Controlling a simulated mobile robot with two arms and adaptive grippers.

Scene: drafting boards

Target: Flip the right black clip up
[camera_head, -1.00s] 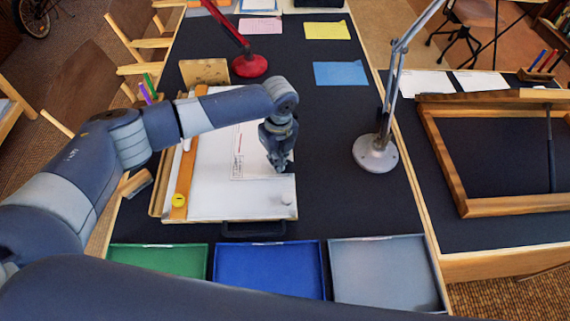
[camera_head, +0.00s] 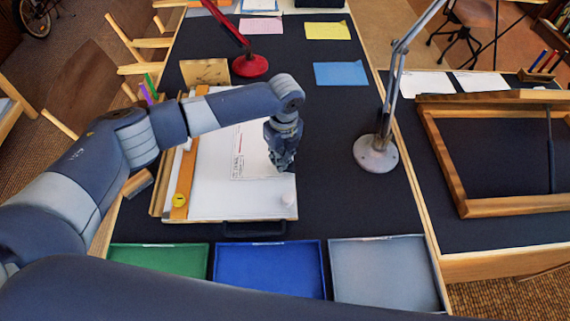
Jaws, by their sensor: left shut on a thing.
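The drafting board (camera_head: 240,205) lies on the dark table with a white printed sheet (camera_head: 245,150) on it. My left gripper (camera_head: 281,168) points down at the board's right edge, beside the sheet. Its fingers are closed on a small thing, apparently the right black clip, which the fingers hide. I cannot tell whether the clip is flat or raised. My right gripper is not in view.
A wooden straightedge (camera_head: 184,185) runs along the board's left side. A grey lamp base (camera_head: 375,155) stands close to the right, a red lamp (camera_head: 249,66) behind. Green (camera_head: 160,262), blue (camera_head: 268,270) and grey (camera_head: 388,272) trays line the front.

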